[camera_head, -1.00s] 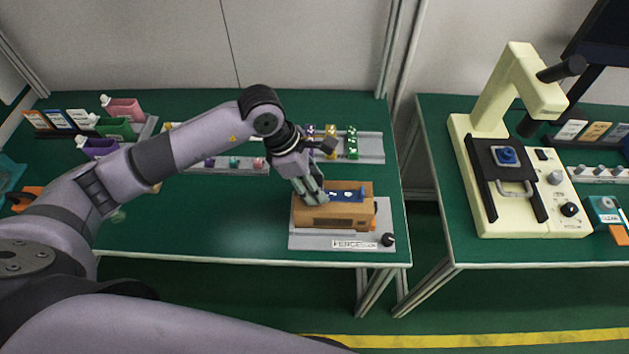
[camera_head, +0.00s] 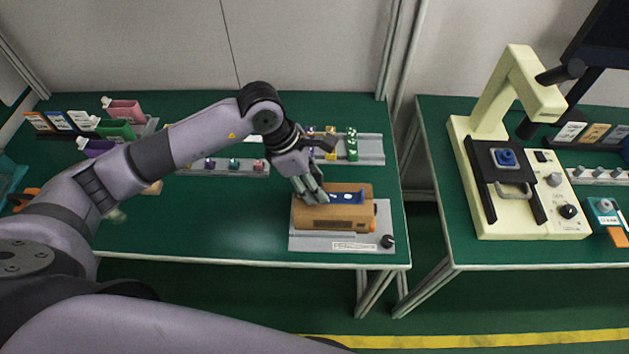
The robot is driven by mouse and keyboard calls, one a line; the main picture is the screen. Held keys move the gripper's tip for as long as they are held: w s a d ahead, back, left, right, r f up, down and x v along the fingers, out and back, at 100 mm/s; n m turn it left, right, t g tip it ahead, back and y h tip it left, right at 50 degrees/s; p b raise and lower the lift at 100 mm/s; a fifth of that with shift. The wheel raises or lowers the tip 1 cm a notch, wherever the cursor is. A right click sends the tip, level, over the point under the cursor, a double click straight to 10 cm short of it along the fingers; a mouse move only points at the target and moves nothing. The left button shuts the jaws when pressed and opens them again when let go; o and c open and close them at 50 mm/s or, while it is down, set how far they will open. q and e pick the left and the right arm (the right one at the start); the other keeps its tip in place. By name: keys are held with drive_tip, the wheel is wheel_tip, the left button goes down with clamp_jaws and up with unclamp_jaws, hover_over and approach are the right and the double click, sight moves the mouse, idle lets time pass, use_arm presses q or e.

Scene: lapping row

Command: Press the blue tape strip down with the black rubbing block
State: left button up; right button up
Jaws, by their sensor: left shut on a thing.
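My left gripper (camera_head: 312,197) is at the left part of the top of a brown box-like piece (camera_head: 332,217). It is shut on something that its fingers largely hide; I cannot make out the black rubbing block. The blue tape strip (camera_head: 347,197) lies along the top of the brown piece, to the right of my fingers, with small white marks on it. Its left end is hidden by the gripper. I cannot tell whether the held thing touches the strip. My right gripper is not in view.
The brown piece sits on a grey plate (camera_head: 310,241) with a black knob (camera_head: 387,241). Behind are grey racks (camera_head: 370,150) with small coloured parts. Bottles (camera_head: 123,110) and cards stand at left. A cream machine (camera_head: 540,215) stands on the right table.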

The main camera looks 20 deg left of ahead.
use_arm(q)
drive_tip(key=shift+r+p, duration=1.2)
drive_tip(key=shift+r, duration=1.65)
